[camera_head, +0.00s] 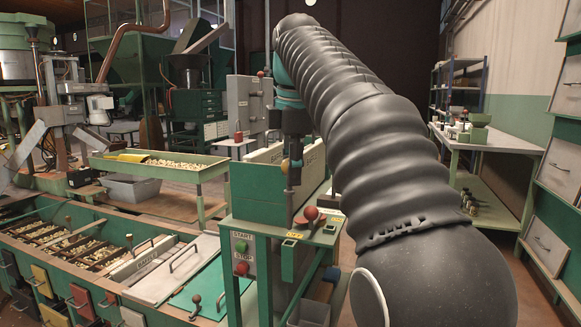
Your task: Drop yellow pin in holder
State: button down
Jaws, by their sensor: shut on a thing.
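My gripper (296,152) hangs pointing down above the green machine bench (262,222), at the end of my dark ribbed arm. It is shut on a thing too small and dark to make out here. A slim grey rod (290,190) shows just below it; I cannot tell whether it is held or part of the machine. I cannot make out a yellow pin for certain. Small yellow marks (296,235) lie on the bench top below, near a red ball knob (311,213). I cannot tell which part is the holder.
A START/STOP button panel (241,257) is on the bench front. Green hoppers with nuts (75,250) and levers fill the lower left. A long tray of nuts (170,165) stands behind. A side table (490,140) is at right. My arm hides much of the right centre.

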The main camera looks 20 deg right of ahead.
jog(key=shift+f+b, duration=0.55)
jog(key=shift+f, duration=0.35)
dwell(1.0)
jog(key=shift+f+b, duration=2.65)
jog(key=shift+f, duration=1.45)
jog(key=c, duration=0.8)
grip_release()
jog(key=shift+o, duration=0.2)
jog(key=shift+r, duration=0.1)
notch_tip(320, 180, up, 7)
jog(key=s, duration=0.1)
jog(key=shift+s, duration=0.2)
jog(key=shift+r, duration=0.1)
